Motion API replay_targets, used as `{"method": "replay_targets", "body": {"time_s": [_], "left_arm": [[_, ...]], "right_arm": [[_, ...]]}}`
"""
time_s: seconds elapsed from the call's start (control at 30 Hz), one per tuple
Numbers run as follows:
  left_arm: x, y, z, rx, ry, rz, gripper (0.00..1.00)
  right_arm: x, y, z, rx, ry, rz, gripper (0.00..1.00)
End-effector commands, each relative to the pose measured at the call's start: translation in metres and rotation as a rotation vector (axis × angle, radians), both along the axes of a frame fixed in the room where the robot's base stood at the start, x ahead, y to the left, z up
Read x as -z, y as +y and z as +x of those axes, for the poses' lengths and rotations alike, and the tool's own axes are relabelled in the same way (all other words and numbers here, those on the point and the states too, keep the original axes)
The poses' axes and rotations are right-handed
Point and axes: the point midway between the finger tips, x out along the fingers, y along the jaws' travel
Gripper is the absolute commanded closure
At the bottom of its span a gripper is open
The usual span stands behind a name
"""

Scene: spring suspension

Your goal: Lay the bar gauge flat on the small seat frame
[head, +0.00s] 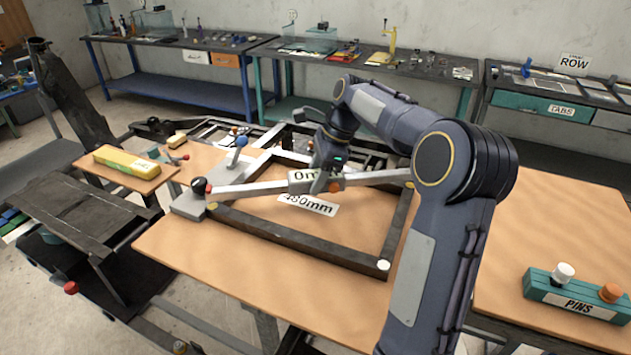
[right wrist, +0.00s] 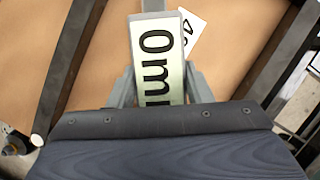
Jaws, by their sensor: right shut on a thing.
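The bar gauge (head: 250,188) is a long pale metal bar with a "0mm" label plate at its middle. My right gripper (head: 320,182) is shut on it at that plate. In the right wrist view the plate (right wrist: 157,70) sits between the two fingers. The small seat frame (head: 310,248) is a dark rectangular frame on the wooden table, around a "480mm" label. The bar spans over the frame from its left side to its right side, looking about level. I cannot tell whether it touches the frame. My left gripper is not in view.
A grey block (head: 188,205) with a black knob stands at the bar's left end. A blue-handled lever (head: 236,153) is behind it. A teal pin holder (head: 570,296) sits at the right. A yellow box (head: 125,162) lies at the left. The table front is clear.

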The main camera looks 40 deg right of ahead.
Motion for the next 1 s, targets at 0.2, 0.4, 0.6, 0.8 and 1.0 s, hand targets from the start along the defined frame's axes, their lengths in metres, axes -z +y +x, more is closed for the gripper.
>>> {"method": "replay_targets", "body": {"time_s": [0.2,0.4,0.6,0.8,1.0], "left_arm": [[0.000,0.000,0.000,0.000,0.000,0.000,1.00],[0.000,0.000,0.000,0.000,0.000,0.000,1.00],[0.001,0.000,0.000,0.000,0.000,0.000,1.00],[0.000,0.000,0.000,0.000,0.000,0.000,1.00],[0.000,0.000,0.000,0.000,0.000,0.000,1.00]], "right_arm": [[0.019,0.001,-0.001,-0.002,-0.001,0.001,0.87],[0.018,0.001,0.000,-0.001,-0.002,0.000,0.87],[0.021,0.001,0.000,-0.001,0.000,0.000,0.42],[0.021,0.001,0.000,-0.001,0.000,0.000,0.33],[0.017,0.001,0.000,-0.001,-0.001,-0.001,0.33]]}}
